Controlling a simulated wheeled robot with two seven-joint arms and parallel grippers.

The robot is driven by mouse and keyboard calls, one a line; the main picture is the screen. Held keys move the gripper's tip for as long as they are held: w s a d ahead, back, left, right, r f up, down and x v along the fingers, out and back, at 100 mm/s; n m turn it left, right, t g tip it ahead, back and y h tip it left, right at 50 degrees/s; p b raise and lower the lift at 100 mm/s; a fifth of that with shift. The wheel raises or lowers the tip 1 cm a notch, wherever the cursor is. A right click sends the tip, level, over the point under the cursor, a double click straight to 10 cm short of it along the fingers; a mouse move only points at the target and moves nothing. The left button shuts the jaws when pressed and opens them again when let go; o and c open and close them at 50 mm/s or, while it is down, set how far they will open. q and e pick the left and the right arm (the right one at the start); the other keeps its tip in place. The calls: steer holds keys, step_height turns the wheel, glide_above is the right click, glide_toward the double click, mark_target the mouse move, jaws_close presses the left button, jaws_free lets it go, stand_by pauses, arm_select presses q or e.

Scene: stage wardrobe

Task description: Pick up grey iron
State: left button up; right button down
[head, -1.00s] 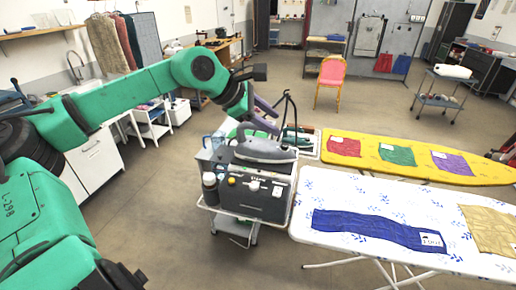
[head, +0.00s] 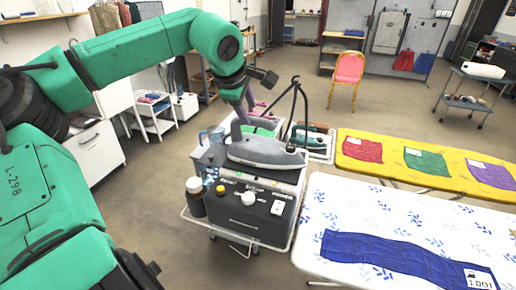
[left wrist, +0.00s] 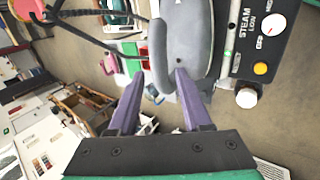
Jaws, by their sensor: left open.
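The grey iron (head: 262,150) sits on top of a dark steam station (head: 250,208) on a small trolley, and a black cord rises beside it. My left gripper (head: 250,115) is open, with its purple fingers pointing down just behind and above the iron in the head view. In the left wrist view the iron (left wrist: 182,35) lies just past the fingertips (left wrist: 160,75). One fingertip overlaps the iron's near end and the other is to its left; I cannot tell whether either touches. My right gripper is out of view.
A green iron (head: 309,138) stands in a tray behind the station. White (head: 400,222) and yellow (head: 430,166) ironing boards are to the right.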

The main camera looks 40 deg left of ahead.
mark_target(252, 119)
arm_select(q)
steer(key=p+x, duration=0.1)
steer(key=x, duration=0.4)
steer(key=shift+w+a, duration=0.15)
steer(key=shift+w, duration=0.05)
steer(key=shift+w+f+p, duration=0.15)
steer(key=shift+f+p, duration=0.1)
steer(key=shift+p, duration=0.4)
steer(key=p+x, duration=0.2)
steer(key=x, duration=0.1)
steer(key=shift+w+f, duration=0.15)
steer(key=shift+f, duration=0.2)
steer(key=shift+w+a+f, duration=0.15)
steer(key=shift+w+f, duration=0.1)
steer(key=shift+f, duration=0.15)
steer(key=shift+s+r, duration=0.1)
jaws_close()
steer(key=shift+r, duration=0.15)
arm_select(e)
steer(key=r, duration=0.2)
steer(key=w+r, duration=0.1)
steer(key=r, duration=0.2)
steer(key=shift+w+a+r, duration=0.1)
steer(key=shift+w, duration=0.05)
